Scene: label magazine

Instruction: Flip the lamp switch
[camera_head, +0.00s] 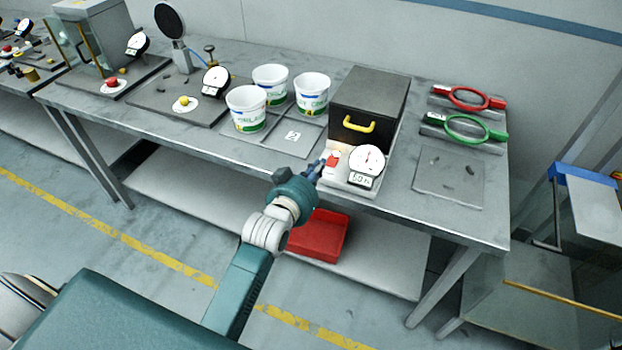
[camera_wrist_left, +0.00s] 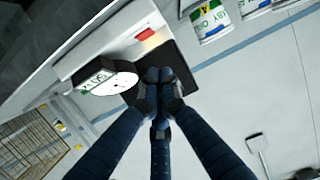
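The lamp switch is a small red rocker (camera_head: 332,160) on a pale plate at the front of the table, left of a round white dial. A faint warm glow shows just behind it. In the left wrist view the red switch (camera_wrist_left: 146,34) lies beyond my fingertips, toward the top. My left gripper (camera_head: 316,169) is just left of the switch plate and close to it; whether it touches is unclear. In the left wrist view its dark blue fingers meet at the tips (camera_wrist_left: 158,88), shut with nothing seen between them. My right gripper is not in view.
A dial gauge (camera_head: 367,160) stands right beside the switch. A dark box (camera_head: 380,98) with a yellow handle is behind. White tubs (camera_head: 247,108) stand to the left. Red (camera_head: 468,98) and green (camera_head: 465,129) ring-shaped tools lie at right. A red bin (camera_head: 320,236) is on the lower shelf.

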